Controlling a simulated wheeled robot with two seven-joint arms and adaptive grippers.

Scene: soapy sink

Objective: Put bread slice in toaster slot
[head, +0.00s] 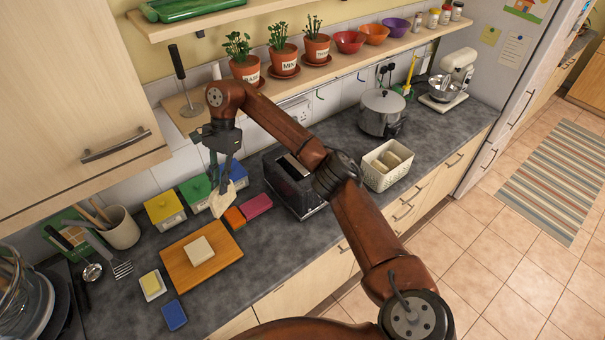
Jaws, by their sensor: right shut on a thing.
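My right gripper (222,188) points down above the counter, left of the toaster. It is shut on a pale, flat bread slice (219,205), which hangs tilted from the fingertips. The black toaster (291,190) stands on the counter to the right of the gripper, partly hidden behind my right arm. Its slotted top shows only in part. Another pale bread slice (200,250) lies flat on the wooden board (178,272). My left gripper is not in view.
Yellow (164,211) and green (196,193) canisters stand behind the held slice. Orange (234,217) and pink (258,205) blocks lie between it and the toaster. A white basket (375,179) and a pot (382,115) stand to the right. A shelf (330,58) with potted herbs hangs above.

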